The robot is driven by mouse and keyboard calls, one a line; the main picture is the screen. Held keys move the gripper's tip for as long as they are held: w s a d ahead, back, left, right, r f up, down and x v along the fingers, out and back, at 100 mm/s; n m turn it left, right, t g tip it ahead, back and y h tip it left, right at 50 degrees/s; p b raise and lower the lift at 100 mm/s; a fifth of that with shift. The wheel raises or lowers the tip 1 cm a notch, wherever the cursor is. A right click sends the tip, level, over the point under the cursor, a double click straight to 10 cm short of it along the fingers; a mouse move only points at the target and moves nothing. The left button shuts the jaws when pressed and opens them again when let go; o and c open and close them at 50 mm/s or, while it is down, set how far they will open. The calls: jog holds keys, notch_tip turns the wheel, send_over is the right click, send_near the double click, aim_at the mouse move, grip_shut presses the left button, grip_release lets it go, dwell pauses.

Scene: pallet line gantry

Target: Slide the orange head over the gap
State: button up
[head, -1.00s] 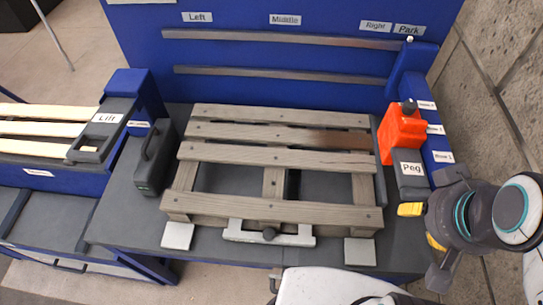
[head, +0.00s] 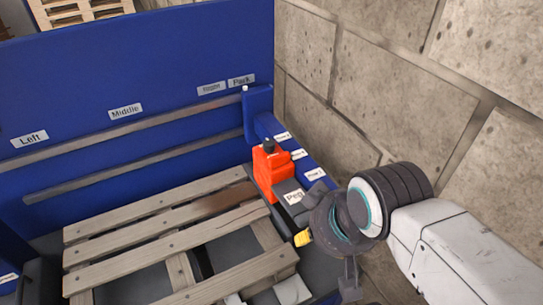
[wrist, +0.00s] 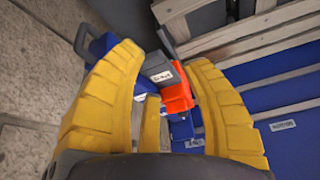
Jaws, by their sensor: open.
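The orange head (head: 272,175), with a dark knob on top, stands at the right end of the blue gantry, below the Park label (head: 241,81). It also shows in the wrist view (wrist: 178,98), beyond my fingers. The wooden pallet (head: 165,240) lies left of it. A wide gap (head: 232,252) between its slats shows the dark bed beneath. My gripper (head: 305,238) is at the right of the bench, nearer than the orange head and apart from it.
A grey block labelled Peg (head: 293,197) sits just in front of the orange head. The blue back panel (head: 90,70) carries two metal rails and the labels Left, Middle and Right. A stone wall (head: 400,90) closes the right side.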

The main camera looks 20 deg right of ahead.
jog(key=shift+o, duration=0.3)
jog(key=shift+w+r, duration=0.2)
jog(key=shift+w, duration=0.05)
jog(key=shift+c, duration=0.8)
jog(key=m+g+b, duration=0.1)
jog(key=m+g, duration=0.4)
jog(key=m, duration=1)
send_near(282, 156)
jog(key=f, duration=0.1)
jog(key=s+f, duration=0.1)
jog(key=f, duration=0.1)
jog(key=shift+s+f, duration=0.1)
jog(key=shift+f, duration=0.05)
jog(key=shift+w+f, duration=0.15)
jog(key=shift+w, duration=0.15)
jog(key=shift+w+f+m, duration=0.15)
jog(key=shift+f+m, duration=0.25)
jog(key=shift+f, duration=3.4)
jog(key=shift+o, duration=0.3)
